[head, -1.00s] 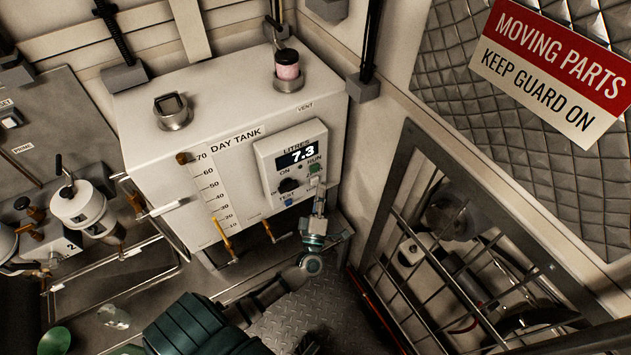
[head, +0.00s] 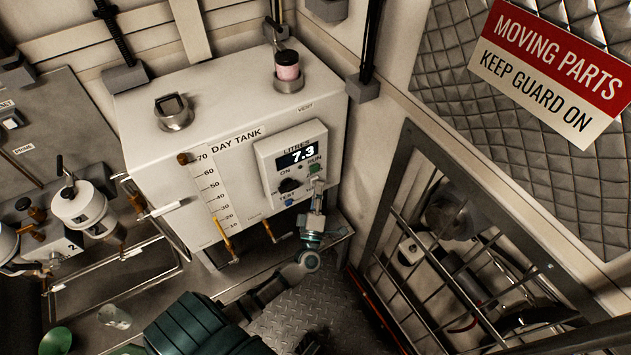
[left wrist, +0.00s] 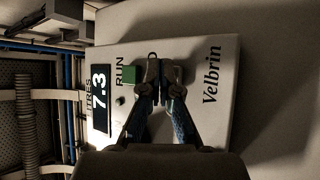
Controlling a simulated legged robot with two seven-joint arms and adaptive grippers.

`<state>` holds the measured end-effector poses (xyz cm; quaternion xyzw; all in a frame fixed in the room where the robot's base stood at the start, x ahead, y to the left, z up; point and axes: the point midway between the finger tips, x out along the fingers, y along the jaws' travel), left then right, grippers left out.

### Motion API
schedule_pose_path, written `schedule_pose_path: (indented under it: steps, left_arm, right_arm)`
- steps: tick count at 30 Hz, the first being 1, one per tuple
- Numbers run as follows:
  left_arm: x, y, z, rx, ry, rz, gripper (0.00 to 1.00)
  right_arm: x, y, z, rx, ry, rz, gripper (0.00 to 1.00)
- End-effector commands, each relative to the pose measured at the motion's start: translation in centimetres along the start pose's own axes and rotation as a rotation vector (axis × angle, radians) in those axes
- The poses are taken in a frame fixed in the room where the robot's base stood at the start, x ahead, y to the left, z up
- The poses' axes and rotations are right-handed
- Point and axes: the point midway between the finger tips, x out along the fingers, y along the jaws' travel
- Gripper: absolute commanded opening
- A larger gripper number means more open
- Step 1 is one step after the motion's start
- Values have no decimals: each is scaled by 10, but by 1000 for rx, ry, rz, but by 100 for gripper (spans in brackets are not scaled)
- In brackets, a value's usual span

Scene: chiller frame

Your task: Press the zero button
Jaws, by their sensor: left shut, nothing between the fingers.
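The white control box (head: 268,158) on the day tank's front has a display (head: 297,155) reading 7.3, a black knob (head: 289,185), a blue square by TEST (head: 288,202) and a green square by RUN (head: 315,168). My left gripper (head: 318,183) is shut and empty, its tips at the box's lower right, below the green square. In the left wrist view its closed tips (left wrist: 161,88) are over the box face, beside the green square (left wrist: 129,75). They cover most of a label there, and no zero button shows. Contact cannot be told. My right gripper is not in view.
The white day tank (head: 165,95) carries a litre scale (head: 212,195) and yellow-handled valves below. A barred guard (head: 455,260) stands at right under a warning sign (head: 550,70).

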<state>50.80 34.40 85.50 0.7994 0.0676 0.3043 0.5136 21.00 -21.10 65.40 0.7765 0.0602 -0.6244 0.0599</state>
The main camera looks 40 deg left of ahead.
Motion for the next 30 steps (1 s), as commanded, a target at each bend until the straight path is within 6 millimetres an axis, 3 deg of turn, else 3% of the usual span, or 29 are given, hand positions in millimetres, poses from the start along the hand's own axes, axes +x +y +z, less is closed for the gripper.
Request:
schedule_pose_path:
  steps: [17,30]
  left_arm:
    - [2,-1,-2,0,1,0,0]
    - [-9,8,6,0,1,0,0]
  right_arm:
    - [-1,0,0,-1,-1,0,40]
    - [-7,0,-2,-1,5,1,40]
